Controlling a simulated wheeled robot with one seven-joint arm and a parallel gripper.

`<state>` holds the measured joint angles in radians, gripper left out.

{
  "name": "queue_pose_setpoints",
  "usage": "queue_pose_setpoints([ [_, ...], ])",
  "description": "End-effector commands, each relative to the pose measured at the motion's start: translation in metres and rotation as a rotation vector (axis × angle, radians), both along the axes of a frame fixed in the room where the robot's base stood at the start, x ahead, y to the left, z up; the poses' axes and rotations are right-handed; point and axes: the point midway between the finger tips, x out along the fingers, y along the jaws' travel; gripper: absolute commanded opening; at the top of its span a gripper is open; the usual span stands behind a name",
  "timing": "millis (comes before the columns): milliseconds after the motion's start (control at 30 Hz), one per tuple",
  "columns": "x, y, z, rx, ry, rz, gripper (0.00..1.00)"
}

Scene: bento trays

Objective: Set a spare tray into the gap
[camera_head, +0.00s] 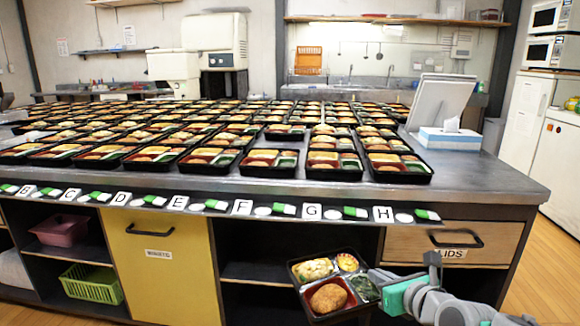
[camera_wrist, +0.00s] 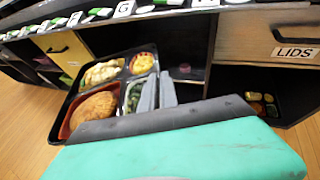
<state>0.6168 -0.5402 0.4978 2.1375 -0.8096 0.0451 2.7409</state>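My gripper (camera_wrist: 158,92) is shut on the right edge of a black bento tray (camera_wrist: 62,112), beside its green compartment. The tray holds a brown patty, pale food, yellow food and greens. In the head view the held tray (camera_head: 293,272) is tilted, low in front of the counter's open shelves, with my gripper (camera_head: 378,286) at its right. Filled trays stand in rows on the counter (camera_head: 480,182). A bare gap (camera_head: 277,144) shows behind the front-row tray (camera_head: 269,166) near letters F and G.
Letter cards and green-white tags line the counter's front edge. A white screen (camera_head: 445,103) and a tissue box (camera_head: 449,138) stand at the right. A LIDS drawer (camera_head: 455,243) is below. More trays (camera_wrist: 262,105) lie on a lower shelf.

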Motion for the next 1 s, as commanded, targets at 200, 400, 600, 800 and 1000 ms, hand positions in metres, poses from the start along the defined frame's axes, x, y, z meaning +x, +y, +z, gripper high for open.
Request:
queue_pose_setpoints([
  [200,-0.020,0.038,0.025,-0.004,-0.008,0.018,0.00],
  [400,-0.020,0.045,0.042,-0.006,0.009,0.041,0.00],
  [600,-0.014,0.043,0.053,-0.017,0.021,0.081,0.00],
  [800,-0.008,0.042,0.071,-0.022,0.031,0.130,0.00],
  [1000,-0.005,0.043,0.096,-0.017,0.031,0.184,0.00],
])
